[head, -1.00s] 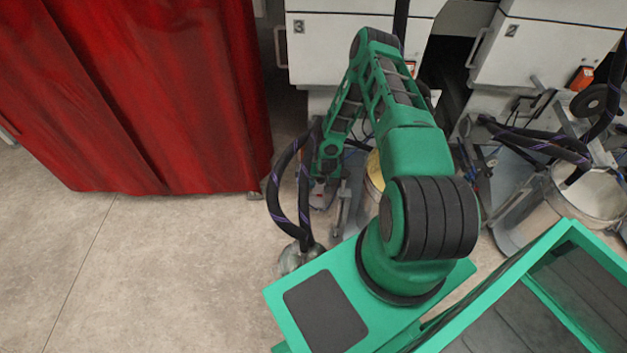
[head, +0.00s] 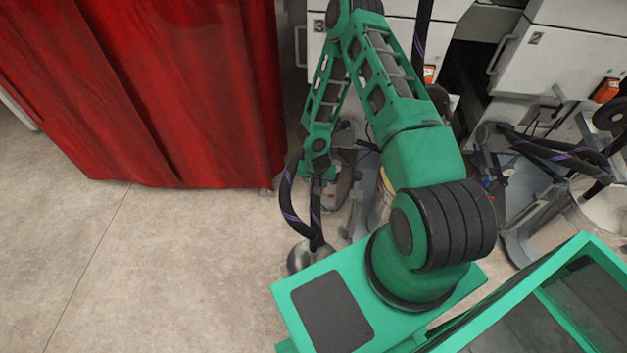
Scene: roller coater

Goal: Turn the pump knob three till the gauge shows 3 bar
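My green arm rises from its base, bends at the top of the head view and reaches down beside the station under the white cabinet marked 3 (head: 317,52). The wrist end with my gripper (head: 320,176) is low behind black hoses (head: 289,196). Its fingers are too small and covered to tell open from shut. The pump knob three and its gauge cannot be made out; my arm and the hoses cover much of that station. I cannot tell whether my gripper touches the knob.
A red curtain (head: 160,95) hangs at the left. A metal vessel (head: 303,258) stands on the floor under the hoses. A cabinet marked 2 (head: 560,68) and a bucket (head: 598,215) are at the right. The floor (head: 150,270) at lower left is clear.

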